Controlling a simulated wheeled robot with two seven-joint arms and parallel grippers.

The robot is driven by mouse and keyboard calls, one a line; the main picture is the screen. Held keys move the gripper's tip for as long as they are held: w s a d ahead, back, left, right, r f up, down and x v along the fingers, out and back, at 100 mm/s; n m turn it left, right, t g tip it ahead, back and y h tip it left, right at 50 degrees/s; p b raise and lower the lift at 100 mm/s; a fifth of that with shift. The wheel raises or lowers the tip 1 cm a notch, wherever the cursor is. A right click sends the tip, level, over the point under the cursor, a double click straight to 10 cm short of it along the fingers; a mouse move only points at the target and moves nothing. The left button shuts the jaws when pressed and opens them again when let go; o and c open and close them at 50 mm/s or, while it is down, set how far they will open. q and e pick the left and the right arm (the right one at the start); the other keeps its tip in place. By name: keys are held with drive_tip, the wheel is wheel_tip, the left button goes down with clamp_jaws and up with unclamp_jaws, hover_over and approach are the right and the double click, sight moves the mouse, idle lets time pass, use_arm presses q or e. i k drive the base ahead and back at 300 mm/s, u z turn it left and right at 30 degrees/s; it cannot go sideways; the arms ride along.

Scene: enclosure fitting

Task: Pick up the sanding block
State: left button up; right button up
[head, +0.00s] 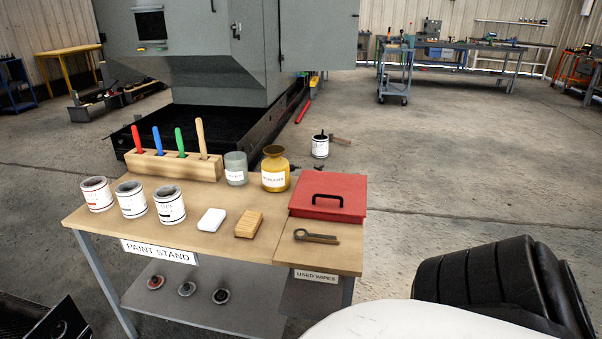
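A tan block with grooved lines (249,224), which looks like the sanding block, lies flat near the front of the paint stand's wooden top (190,238). A smaller white block (212,220) lies just left of it, apart from it. Nothing covers the tan block. Neither of my grippers shows clearly in the head view. Dark parts at the lower left and lower right edges are cut off, and no fingertips can be made out there.
Three paint cans (132,199) stand left of the blocks. Behind are a wooden rack (175,165) with colored handles, a grey jar (236,169) and a yellow jar (275,170). A red box (328,196) and a metal tool (316,237) are on the right.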

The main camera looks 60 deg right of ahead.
sight(247, 227)
drive_tip(key=z, duration=1.6)
drive_tip(key=k, duration=0.65)
drive_tip(key=z, duration=0.75)
drive_tip(key=i, duration=1.4)
drive_tip(key=u, duration=0.5)
